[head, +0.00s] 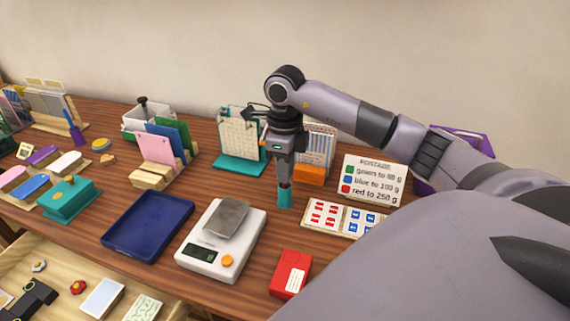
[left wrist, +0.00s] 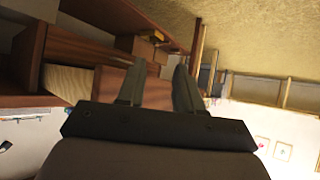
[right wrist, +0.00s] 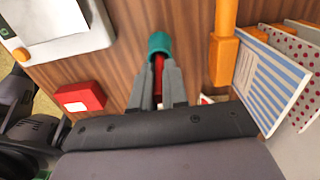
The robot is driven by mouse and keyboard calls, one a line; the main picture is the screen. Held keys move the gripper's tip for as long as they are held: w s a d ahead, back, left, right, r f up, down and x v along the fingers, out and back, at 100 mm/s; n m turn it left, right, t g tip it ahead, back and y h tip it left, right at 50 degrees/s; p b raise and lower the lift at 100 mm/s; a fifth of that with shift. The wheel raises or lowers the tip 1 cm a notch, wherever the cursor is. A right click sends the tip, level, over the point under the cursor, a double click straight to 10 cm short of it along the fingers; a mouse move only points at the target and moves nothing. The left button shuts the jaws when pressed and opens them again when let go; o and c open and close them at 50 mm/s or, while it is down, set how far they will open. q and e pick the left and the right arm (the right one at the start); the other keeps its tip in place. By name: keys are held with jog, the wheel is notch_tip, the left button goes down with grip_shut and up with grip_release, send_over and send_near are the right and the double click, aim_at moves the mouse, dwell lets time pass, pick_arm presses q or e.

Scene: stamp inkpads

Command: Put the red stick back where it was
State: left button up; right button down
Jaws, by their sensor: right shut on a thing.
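My right gripper (head: 285,178) points down over the table and is shut on the red stick (head: 284,185). In the right wrist view the red stick (right wrist: 158,68) shows between the fingers (right wrist: 158,88). Its far end meets a small teal cylinder (head: 285,197), which also shows in that view (right wrist: 159,43). The stick seems to enter the cylinder, but how deep is hidden. My left gripper (left wrist: 156,82) shows only in its wrist view, with its fingers apart and nothing between them.
A white scale (head: 210,253), a blue tray (head: 127,250) and a red box (head: 291,273) lie in front. A stamp sheet (head: 312,230) and price sign (head: 373,178) stand right of the cylinder. A card rack (head: 240,168) and an orange-based holder (head: 309,175) stand close behind.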

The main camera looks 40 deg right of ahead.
jog(key=shift+f, duration=0.15)
jog(key=c, duration=1.1)
grip_release()
jog(key=shift+c, duration=0.2)
jog(key=shift+r, duration=0.5)
notch_tip(320, 180, up, 11)
jog(key=shift+f+p, duration=0.2)
jog(key=shift+p, duration=0.5)
jog(key=shift+r, duration=0.45)
